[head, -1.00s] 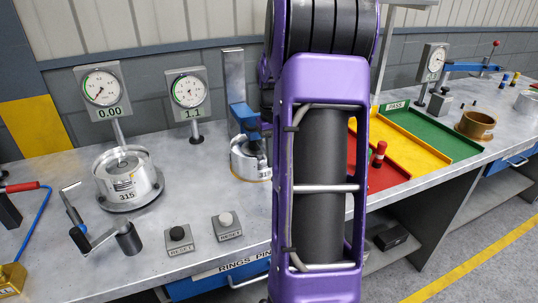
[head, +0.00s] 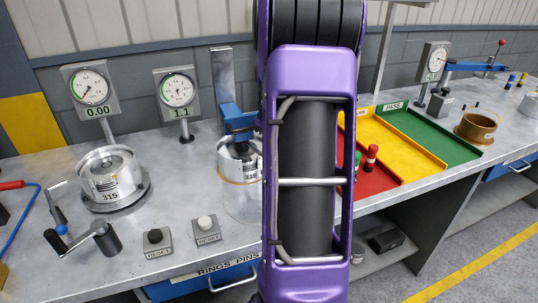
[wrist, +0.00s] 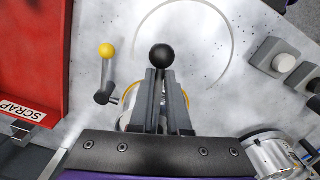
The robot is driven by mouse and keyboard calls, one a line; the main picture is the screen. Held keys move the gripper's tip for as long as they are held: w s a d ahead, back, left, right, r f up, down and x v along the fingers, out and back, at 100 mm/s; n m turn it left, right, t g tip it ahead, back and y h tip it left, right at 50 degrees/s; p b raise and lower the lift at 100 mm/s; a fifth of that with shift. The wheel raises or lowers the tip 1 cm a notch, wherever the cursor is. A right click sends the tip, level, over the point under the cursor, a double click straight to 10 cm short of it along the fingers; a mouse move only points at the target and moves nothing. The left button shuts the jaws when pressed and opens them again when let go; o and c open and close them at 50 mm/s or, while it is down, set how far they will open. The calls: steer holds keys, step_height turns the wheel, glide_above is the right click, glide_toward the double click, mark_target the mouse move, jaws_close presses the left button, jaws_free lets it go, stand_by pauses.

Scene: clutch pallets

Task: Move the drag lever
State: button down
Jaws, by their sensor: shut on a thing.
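In the wrist view my gripper (wrist: 164,76) points away from the camera, its two grey fingers close together. They are shut on the drag lever, whose black ball knob (wrist: 162,57) shows just past the fingertips. The lever's shaft is hidden by the fingers. A yellow-rimmed round part (wrist: 128,116) lies partly hidden under them. A second lever with a yellow ball (wrist: 106,50) stands apart to the left. In the head view my purple arm hides the gripper and the lever. A metal drum (head: 229,165) under a blue arm (head: 234,118) shows just left of it.
A red SCRAP tray (wrist: 30,60) lies left in the wrist view; push buttons (wrist: 285,63) stand right. The head view shows dials (head: 91,88), a drum marked 315 (head: 112,178) and a crank (head: 85,238) at left. The yellow tray (head: 385,145) and green tray (head: 428,137) look empty.

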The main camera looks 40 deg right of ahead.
steer(key=shift+d+n, duration=0.9)
steer(key=shift+d, duration=0.4)
steer(key=c, duration=0.9)
jaws_free()
steer(key=shift+r, duration=0.1)
step_height(320, 180, up, 17)
steer(key=shift+a+r, duration=0.15)
steer(key=shift+a, duration=0.1)
